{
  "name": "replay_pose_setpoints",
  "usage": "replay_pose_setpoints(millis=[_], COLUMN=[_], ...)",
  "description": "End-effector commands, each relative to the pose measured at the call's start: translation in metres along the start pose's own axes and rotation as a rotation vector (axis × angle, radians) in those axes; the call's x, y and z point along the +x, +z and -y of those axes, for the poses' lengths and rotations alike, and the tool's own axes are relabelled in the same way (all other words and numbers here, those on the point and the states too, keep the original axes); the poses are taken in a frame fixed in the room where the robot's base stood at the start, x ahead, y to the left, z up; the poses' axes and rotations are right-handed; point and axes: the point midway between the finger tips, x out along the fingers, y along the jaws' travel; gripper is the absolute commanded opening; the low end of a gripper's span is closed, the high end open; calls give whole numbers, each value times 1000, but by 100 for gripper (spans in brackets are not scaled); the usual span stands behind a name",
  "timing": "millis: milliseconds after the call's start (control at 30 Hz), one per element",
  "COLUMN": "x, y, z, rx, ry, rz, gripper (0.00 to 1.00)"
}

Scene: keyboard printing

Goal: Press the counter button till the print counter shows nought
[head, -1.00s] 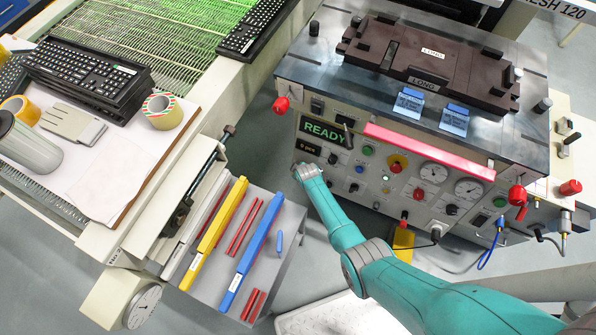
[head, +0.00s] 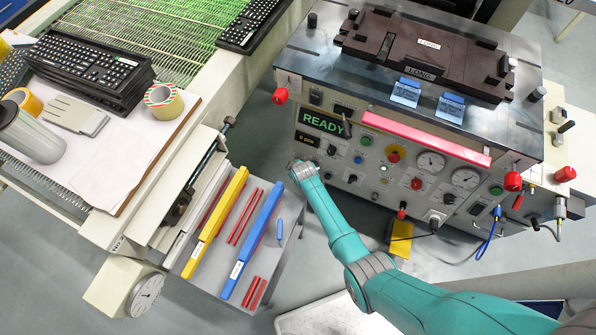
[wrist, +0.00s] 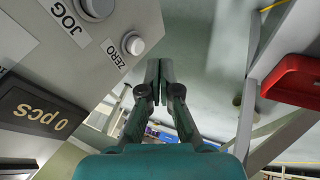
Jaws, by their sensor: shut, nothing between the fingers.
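The print counter (wrist: 38,112) is a dark display reading "0 pcs" in the wrist view. It also shows small on the machine's front panel in the head view (head: 307,139). In the head view the end of my arm is beside the panel's lower left; the fingers and the ZERO button cannot be made out.
A green "READY" display (head: 323,121) sits above the counter. Knobs, gauges and a pink-red bar (head: 427,138) cover the machine front. A grey tray (head: 265,235) with yellow, blue and red bars stands left of my arm. A red bin (wrist: 293,80) shows right in the wrist view.

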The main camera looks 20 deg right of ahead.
Motion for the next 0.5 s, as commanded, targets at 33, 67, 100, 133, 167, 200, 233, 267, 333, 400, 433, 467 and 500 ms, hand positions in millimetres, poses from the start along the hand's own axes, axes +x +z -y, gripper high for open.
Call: replay_pose_setpoints(millis=[33, 67, 100, 133, 167, 200, 233, 267, 333, 400, 433, 467, 500], x=[-6, -9, -14, -17, -21, -27, -31, -34, -44, -52, -56, -59, -63], y=[0, 0, 0, 0, 0, 0, 0, 0, 0, 0, 0, 0, 0], z=[0, 0, 0, 0, 1, 0, 0, 1, 0, 1, 0, 0, 0], rx=[0, 0, 0, 0, 0, 0, 0, 0, 0, 0, 0, 0, 0], ry=[1, 1, 1, 1, 1, 1, 1, 0, 1, 1, 0, 1, 1], rz=[-2, -2, -2, -2, -1, -2, -2, -1, -2, -2, -1, -2, -2], gripper=[0, 0, 0, 0, 0, 0, 0, 0, 0, 0, 0, 0, 0])
